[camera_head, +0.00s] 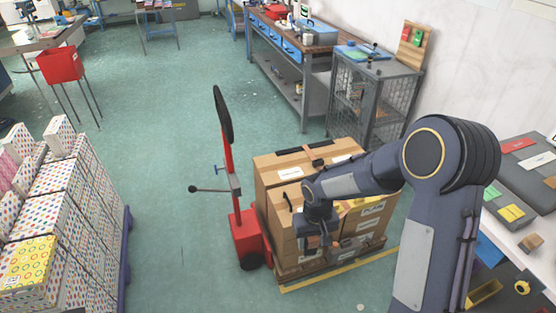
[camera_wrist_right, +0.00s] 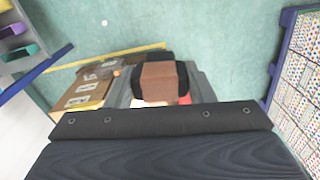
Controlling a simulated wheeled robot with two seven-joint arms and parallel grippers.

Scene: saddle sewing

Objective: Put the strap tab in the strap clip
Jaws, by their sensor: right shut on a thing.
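My right gripper (camera_head: 318,240) hangs in front of the near side of the stacked cartons (camera_head: 290,172), pointing down. In the right wrist view a brown block-like piece (camera_wrist_right: 160,82) with dark sides shows at the gripper. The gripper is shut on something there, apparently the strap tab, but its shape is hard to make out. A black strap piece (camera_head: 318,162) lies on top of the cartons, and a short dark strap (camera_head: 287,202) shows on their near left side. I cannot tell which of these is the strap clip. My left gripper is not in view.
A red pallet truck (camera_head: 246,236) with an upright handle stands left of the cartons. Patterned boxes (camera_head: 55,195) are stacked at the left. A wire cage cabinet (camera_head: 372,95) and a workbench (camera_head: 298,52) stand behind. The green floor between is clear.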

